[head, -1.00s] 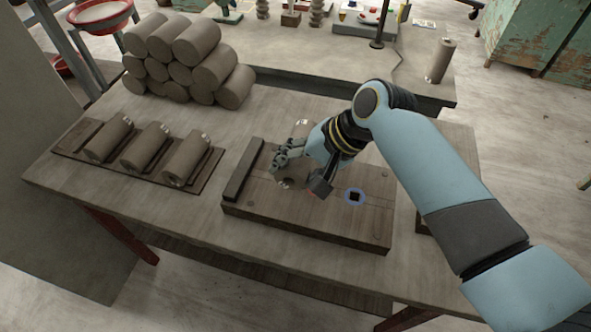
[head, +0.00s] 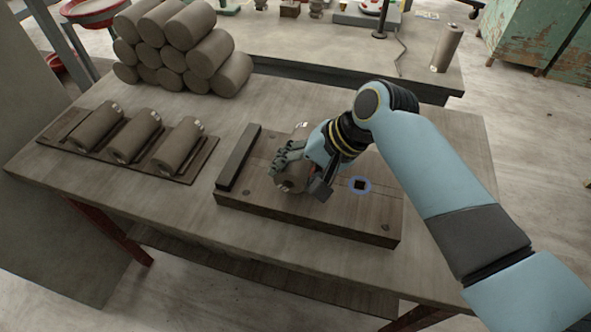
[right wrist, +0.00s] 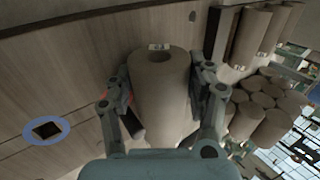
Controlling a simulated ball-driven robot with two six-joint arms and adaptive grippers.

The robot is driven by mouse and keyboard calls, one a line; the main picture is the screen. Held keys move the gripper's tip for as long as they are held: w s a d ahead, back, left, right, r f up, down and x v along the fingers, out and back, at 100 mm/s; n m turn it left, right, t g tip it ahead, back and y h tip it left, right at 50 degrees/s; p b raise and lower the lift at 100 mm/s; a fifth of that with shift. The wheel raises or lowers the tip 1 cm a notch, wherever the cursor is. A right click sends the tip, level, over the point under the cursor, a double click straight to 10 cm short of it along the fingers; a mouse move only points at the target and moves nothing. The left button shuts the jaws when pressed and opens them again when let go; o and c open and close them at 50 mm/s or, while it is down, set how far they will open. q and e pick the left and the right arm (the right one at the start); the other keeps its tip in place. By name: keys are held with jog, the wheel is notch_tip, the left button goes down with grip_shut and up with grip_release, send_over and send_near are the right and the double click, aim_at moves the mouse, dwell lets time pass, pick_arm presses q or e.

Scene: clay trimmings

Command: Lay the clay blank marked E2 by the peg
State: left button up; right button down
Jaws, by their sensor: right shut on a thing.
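My right gripper (head: 303,176) is shut on a grey-brown clay blank (head: 293,182), above or on the wooden board (head: 330,217); I cannot tell whether it touches. In the right wrist view the blank (right wrist: 162,95) sits between both fingers (right wrist: 162,105), a round hole in its near end. It bears a small white tag (right wrist: 159,46), too small to read surely. Right of the blank, a dark square in a blue ring (head: 360,185) marks the board; it also shows in the right wrist view (right wrist: 47,131). I cannot tell if it is the peg. My left gripper is out of view.
A dark raised bar (head: 239,157) lies along the board's left end. A wooden rack (head: 196,172) with three tagged blanks stands left of it. Several cylinders are piled (head: 180,50) at the back left. One cylinder (head: 447,47) stands on the far table.

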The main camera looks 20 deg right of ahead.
jog(key=shift+f, duration=0.45)
dwell(0.8)
jog(key=shift+c, duration=2.2)
grip_release()
jog(key=shift+o, duration=0.3)
jog(key=shift+s+f, duration=0.1)
jog(key=shift+f, duration=0.05)
jog(key=v, duration=1.2)
